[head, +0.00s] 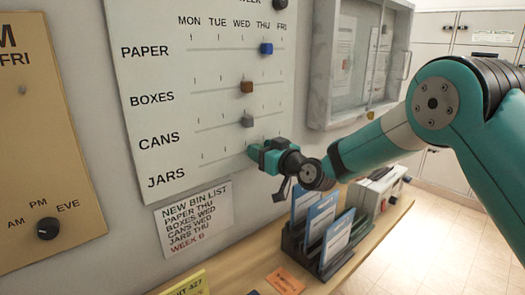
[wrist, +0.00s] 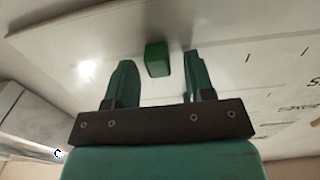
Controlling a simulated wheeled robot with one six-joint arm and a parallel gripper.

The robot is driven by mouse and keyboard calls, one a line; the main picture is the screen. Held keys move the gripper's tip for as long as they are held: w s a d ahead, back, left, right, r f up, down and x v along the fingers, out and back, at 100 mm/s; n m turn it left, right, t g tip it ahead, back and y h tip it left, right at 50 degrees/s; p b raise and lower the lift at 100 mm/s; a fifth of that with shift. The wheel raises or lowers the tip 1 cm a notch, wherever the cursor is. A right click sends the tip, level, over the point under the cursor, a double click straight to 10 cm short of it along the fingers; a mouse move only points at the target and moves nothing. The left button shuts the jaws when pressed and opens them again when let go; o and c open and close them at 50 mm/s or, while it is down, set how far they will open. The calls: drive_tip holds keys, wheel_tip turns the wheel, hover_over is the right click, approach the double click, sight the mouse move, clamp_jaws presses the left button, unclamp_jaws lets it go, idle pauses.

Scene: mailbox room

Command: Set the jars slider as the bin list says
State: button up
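The jars slider is a green block (wrist: 157,59) in the wrist view, on the pale board. My gripper (wrist: 157,80) is open, its two fingers apart with the block between their tips and a gap on each side. In the head view my gripper (head: 258,152) is at the JARS row of the slider board (head: 150,60), around the middle to right day columns, and hides the jars slider's exact day. The new bin list (head: 194,217) below the board reads PAPER THU, BOXES WED, CANS WED, JARS THU, WEEK 6.
The blue paper slider (head: 266,49) is at THU. The brown boxes slider (head: 247,87) and grey cans slider (head: 247,121) look to be at WED. A card rack (head: 325,243) and a pale box (head: 376,192) stand on the shelf below my arm.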

drive_tip(key=b+v, duration=0.8)
drive_tip(key=v, duration=0.9)
drive_tip(key=shift+d+b, duration=0.25)
drive_tip(key=shift+b, duration=0.1)
drive_tip(key=shift+s, duration=0.15)
